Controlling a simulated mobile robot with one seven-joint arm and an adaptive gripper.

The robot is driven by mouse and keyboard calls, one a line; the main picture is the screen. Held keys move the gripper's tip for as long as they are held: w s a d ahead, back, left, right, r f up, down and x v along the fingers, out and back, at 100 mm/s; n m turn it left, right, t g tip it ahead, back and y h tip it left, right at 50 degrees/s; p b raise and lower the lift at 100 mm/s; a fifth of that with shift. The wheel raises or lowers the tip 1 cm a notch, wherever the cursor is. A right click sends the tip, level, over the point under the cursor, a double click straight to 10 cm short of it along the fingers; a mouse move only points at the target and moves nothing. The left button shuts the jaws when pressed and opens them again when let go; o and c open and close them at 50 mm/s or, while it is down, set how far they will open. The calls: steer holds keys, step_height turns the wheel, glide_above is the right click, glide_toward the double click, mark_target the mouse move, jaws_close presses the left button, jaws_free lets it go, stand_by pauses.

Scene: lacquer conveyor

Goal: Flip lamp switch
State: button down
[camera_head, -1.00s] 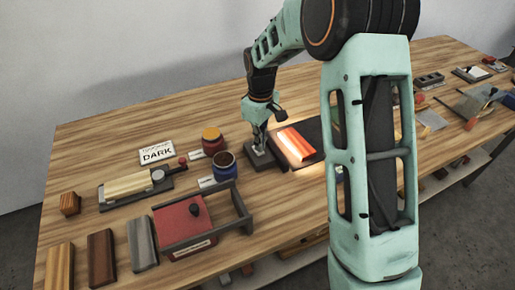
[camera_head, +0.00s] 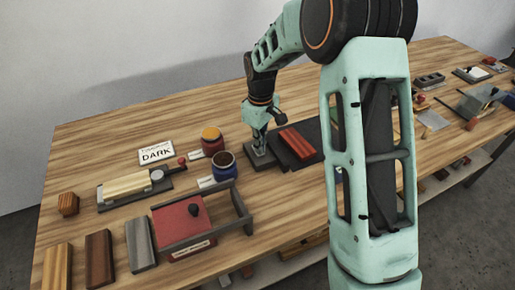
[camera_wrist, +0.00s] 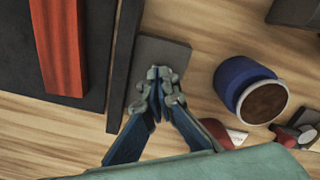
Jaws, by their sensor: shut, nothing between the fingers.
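The lamp switch base is a dark grey block (camera_head: 259,159) on the table, left of a dark panel (camera_head: 309,136) with a red-brown wood piece (camera_head: 296,141) on it. My gripper (camera_head: 258,148) is shut and empty, pointing down over the switch block. In the wrist view my gripper (camera_wrist: 160,78) has its fingertips together over the grey block (camera_wrist: 170,53). The switch lever itself is hidden by the fingers. The lamp is not clearly visible; the wood piece looks unlit.
A sign reading DARK (camera_head: 156,152) lies farther left. A red box with a grey frame (camera_head: 185,222) is at the front. Free table lies behind the sign.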

steer(key=shift+r+p, duration=2.45)
steer(key=shift+r, duration=1)
